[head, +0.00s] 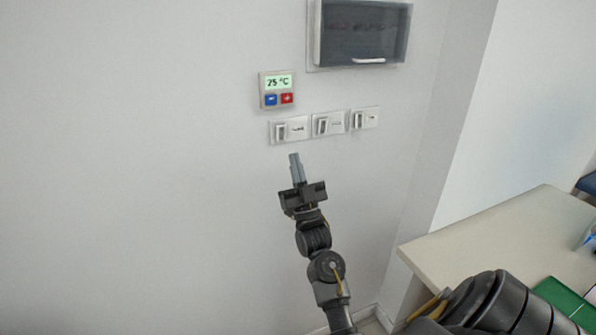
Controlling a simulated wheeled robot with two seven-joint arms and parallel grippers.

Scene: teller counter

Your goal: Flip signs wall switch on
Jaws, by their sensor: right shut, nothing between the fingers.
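Three white wall switches sit in a row on the grey wall: the left switch (290,130), the middle switch (329,123) and the right switch (365,118). Each has a rocker on its left part and a small label to the right of it. The labels are too small to read, so I cannot tell which one is the signs switch or how each rocker is set. My right gripper (295,160) is shut and empty, pointing up, just below the left switch in the picture. Contact with the wall is not visible. My left gripper is not in view.
A thermostat (278,90) reading 25 °C, with a blue and a red button, is above the left switch. A dark-fronted wall box (362,35) hangs above the switches. A counter (500,235) with a green item (562,298) stands at right. The wall at left is bare.

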